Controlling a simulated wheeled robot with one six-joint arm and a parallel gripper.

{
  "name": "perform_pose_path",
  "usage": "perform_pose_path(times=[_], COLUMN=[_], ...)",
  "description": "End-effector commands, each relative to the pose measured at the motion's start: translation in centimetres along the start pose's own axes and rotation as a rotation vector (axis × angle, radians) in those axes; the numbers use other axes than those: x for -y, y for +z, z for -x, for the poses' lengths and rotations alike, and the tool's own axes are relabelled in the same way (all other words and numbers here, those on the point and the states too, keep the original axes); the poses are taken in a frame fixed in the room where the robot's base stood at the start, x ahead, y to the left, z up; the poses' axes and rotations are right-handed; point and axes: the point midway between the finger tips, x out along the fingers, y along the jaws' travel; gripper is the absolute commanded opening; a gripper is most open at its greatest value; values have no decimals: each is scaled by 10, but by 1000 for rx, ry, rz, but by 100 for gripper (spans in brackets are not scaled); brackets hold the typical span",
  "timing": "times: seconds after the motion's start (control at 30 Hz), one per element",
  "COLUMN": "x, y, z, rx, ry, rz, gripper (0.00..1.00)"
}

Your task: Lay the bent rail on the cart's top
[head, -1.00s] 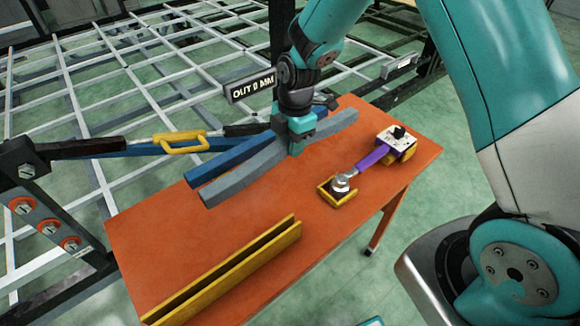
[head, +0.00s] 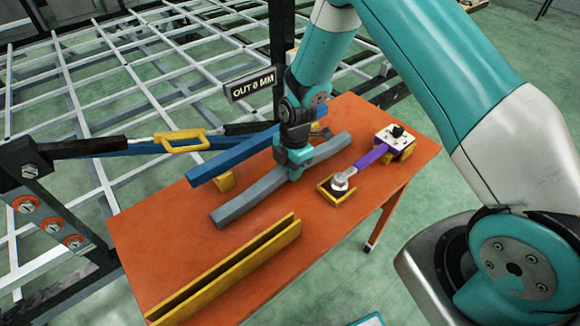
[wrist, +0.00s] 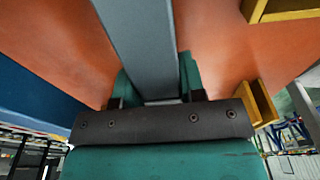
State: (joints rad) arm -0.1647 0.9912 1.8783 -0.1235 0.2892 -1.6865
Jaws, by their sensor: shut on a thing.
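The bent rail (head: 248,198) is a grey bar with a slight bend, seen in the head view over the middle of the orange cart's top (head: 150,240). My gripper (head: 294,170) points down and is shut on the bent rail near its middle. In the wrist view the bent rail (wrist: 143,45) runs between the two teal fingers (wrist: 156,88), with the orange cart's top (wrist: 212,45) behind it. The bent rail is very close to the top, but I cannot tell whether it touches. The underside of the held part is hidden.
A yellow channel (head: 230,275) lies in front. A purple-handled tool (head: 370,155) rests on yellow holders at the right. Bare orange top shows at the front left.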

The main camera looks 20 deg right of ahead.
Motion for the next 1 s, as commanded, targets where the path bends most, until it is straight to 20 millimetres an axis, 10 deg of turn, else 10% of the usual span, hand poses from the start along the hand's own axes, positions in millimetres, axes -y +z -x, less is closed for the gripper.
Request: perform_pose_path(times=[0.07, 0.1, 0.2, 0.57, 1.0], x=[-1, 0, 0, -1, -1], y=[0, 0, 0, 0, 0], z=[-2, -2, -2, 4, 91], rx=[0, 0, 0, 0, 1], ry=[2, 0, 0, 2, 5], rz=[0, 0, 0, 0, 0], gripper=[0, 42, 63, 63, 63])
